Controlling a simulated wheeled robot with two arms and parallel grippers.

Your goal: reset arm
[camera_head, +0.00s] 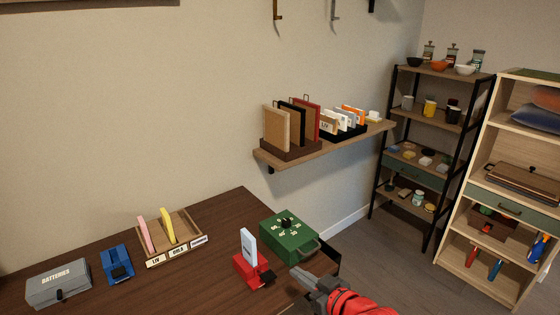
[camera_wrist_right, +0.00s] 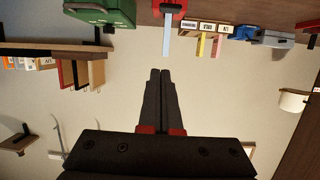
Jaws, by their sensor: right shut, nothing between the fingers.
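My right gripper (camera_head: 312,284) is at the bottom of the head view, by the front right corner of the dark wooden table (camera_head: 222,222). In the right wrist view its two black fingers (camera_wrist_right: 160,76) lie together, shut and empty. My left gripper is not in view.
On the table are a grey batteries box (camera_head: 58,282), a blue device (camera_head: 117,264) and a wooden tray (camera_head: 186,225) with a pink and a yellow item. A wall shelf (camera_head: 325,145) holds boards and cards. A black-framed rack (camera_head: 425,160) and a pale bookcase (camera_head: 480,187) stand right.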

